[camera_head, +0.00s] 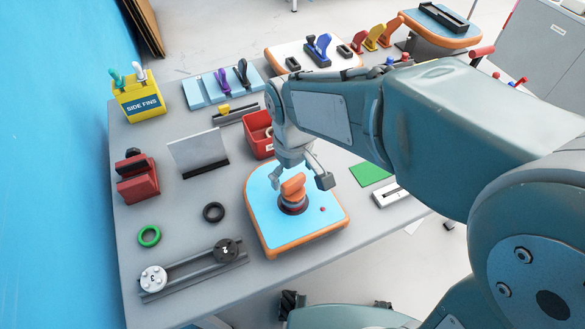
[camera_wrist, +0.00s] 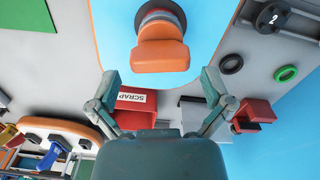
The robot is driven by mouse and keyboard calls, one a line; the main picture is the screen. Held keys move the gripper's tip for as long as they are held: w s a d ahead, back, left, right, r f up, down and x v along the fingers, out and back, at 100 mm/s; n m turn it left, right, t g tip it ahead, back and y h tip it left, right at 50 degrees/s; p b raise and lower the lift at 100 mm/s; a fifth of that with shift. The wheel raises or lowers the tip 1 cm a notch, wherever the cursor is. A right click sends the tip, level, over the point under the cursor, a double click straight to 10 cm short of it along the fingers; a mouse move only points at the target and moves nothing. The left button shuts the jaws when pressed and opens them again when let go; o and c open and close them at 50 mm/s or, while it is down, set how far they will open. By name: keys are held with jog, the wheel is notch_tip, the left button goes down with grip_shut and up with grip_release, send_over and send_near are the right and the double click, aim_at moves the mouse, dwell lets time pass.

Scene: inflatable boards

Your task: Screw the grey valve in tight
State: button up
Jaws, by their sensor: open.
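A small board (camera_head: 262,200) with a blue top and orange rim lies on the table. An orange knob-like piece (camera_head: 293,187) stands on it over a round fitting with a red ring (camera_head: 293,208); in the wrist view the orange piece (camera_wrist: 162,50) is at top centre, with a grey band behind it. I cannot tell whether that band is the grey valve. A light grey disc (camera_head: 153,278) sits at the left end of a rail. My gripper (camera_head: 301,180) is open and empty close to the orange piece; its spread fingers show in the wrist view (camera_wrist: 161,80).
A black disc (camera_head: 228,250) sits at the rail's right end. Black (camera_head: 214,221) and green (camera_head: 149,246) rings lie left of the board. A red scrap bin (camera_head: 258,150) is behind it. A green sheet (camera_head: 370,174) lies to its right.

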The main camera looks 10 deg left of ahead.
aim_at(294, 179)
jog(key=shift+f, duration=1.55)
jog(key=c, duration=1)
jog(key=shift+m, duration=1.8)
jog(key=shift+c, duration=0.2)
jog(key=shift+m, duration=1.7)
